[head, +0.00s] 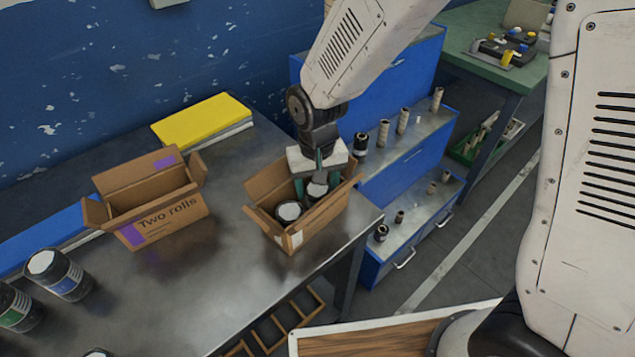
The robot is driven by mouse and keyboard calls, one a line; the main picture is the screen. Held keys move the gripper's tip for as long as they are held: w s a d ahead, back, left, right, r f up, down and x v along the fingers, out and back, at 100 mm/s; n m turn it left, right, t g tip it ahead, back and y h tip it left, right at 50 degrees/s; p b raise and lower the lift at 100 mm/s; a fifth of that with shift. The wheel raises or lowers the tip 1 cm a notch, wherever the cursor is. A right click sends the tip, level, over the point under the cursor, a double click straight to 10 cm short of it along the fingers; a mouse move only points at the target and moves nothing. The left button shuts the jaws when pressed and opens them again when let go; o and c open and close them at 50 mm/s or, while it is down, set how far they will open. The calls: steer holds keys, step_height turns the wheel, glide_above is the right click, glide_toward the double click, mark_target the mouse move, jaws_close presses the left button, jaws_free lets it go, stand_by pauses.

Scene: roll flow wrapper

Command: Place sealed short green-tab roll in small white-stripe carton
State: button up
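The small carton (312,232) stands open on the metal table near its right corner. A white stripe shows on its front corner. A dark roll with a white top (289,212) stands in its front left part. A second dark roll with a pale top (317,189) is in its back right part, between my gripper's fingers. My gripper (312,183) points down into the carton, its green fingers beside this second roll. I cannot tell whether they grip it or stand apart from it. The carton walls hide the lower parts of both rolls, and no green tab is visible.
A larger open carton (165,219) marked "Two rolls" with a purple stripe stands left. A yellow-topped stack (201,120) lies behind. Blue steps (415,150) with several small rolls stand right. The middle table is clear.

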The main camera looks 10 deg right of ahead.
mark_target(317, 189)
steer(key=shift+r, duration=0.1)
step_height(317, 189, up, 13)
steer(key=s+d+r, duration=0.3)
steer(key=d, duration=0.3)
steer(key=s+d+r, duration=0.4)
steer(key=d, duration=0.2)
steer(key=s+d+r+m+t, duration=0.1)
steer(key=s+d, duration=0.8)
steer(key=s, duration=0.3)
steer(key=shift+s+r+m, duration=0.3)
steer(key=shift+r+m, duration=0.05)
steer(key=shift+m, duration=0.05)
